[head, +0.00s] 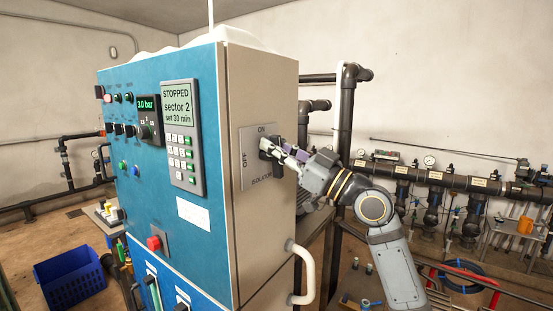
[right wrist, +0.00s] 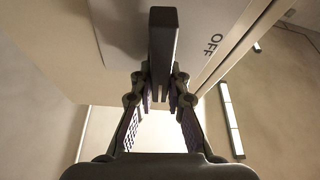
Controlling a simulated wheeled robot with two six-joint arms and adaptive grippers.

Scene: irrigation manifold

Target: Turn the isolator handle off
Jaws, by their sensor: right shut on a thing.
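The isolator plate (head: 247,177) is a grey panel on the beige side of the control cabinet, marked ON at the top, OFF at the left edge and ISOLATOR below. Its dark handle (head: 264,145) is mostly hidden by my right gripper (head: 277,151) in the head view, so I cannot tell its exact angle there. In the right wrist view the handle (right wrist: 163,45) is a dark bar, with OFF printed to its right. My right gripper (right wrist: 160,88) is shut on the handle, one finger each side. My left gripper is not in view.
The blue cabinet front (head: 150,195) carries buttons and a display (head: 178,103) reading STOPPED. A pale grab handle (head: 304,272) sticks out below the plate. Dark pipes (head: 347,110) stand behind my right arm. A blue crate (head: 70,281) sits on the floor at left.

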